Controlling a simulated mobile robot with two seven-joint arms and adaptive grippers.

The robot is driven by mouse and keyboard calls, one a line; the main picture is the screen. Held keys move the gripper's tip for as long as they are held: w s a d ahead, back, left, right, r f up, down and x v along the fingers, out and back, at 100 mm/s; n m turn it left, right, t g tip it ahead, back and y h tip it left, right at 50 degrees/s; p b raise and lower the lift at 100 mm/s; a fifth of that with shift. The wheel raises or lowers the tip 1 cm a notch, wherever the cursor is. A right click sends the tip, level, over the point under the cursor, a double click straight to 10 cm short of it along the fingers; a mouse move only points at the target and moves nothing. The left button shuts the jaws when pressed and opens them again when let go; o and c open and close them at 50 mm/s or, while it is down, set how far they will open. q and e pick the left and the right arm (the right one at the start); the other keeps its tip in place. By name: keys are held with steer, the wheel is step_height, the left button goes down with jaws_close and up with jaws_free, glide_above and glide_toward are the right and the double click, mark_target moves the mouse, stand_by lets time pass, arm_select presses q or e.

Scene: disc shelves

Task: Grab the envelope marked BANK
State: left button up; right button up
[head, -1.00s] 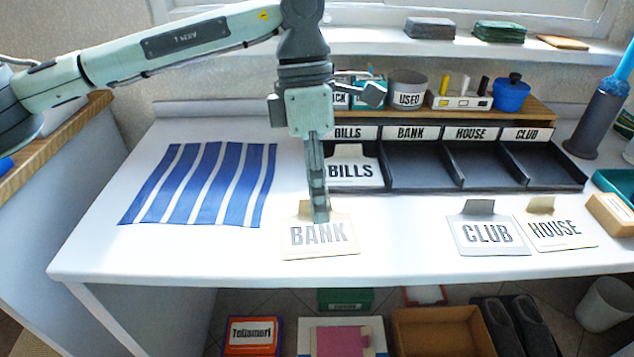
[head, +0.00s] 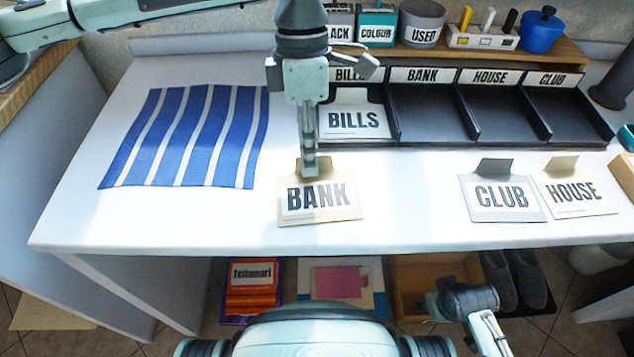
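The BANK envelope (head: 345,206) is cream with a white label and lies flat on the white desk near its front edge, tab toward the back. My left gripper (head: 310,174) points straight down at the tab, its fingertips over or at it. The fingers are seen edge-on and cover part of the tab, so I cannot tell whether they are open or shut, or touching it. The sorter slot labelled BANK (head: 422,76) is empty. Part of my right arm shows at the bottom right, but its gripper is not visible.
The CLUB envelope (head: 502,200) and HOUSE envelope (head: 577,192) lie to the right. The BILLS envelope (head: 354,122) sits in the leftmost slot of the black sorter (head: 500,134). A blue-striped mat (head: 190,137) lies left. Bare desk separates BANK from CLUB.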

arm_select(q)
steer(key=shift+f, duration=0.15)
jaws_close()
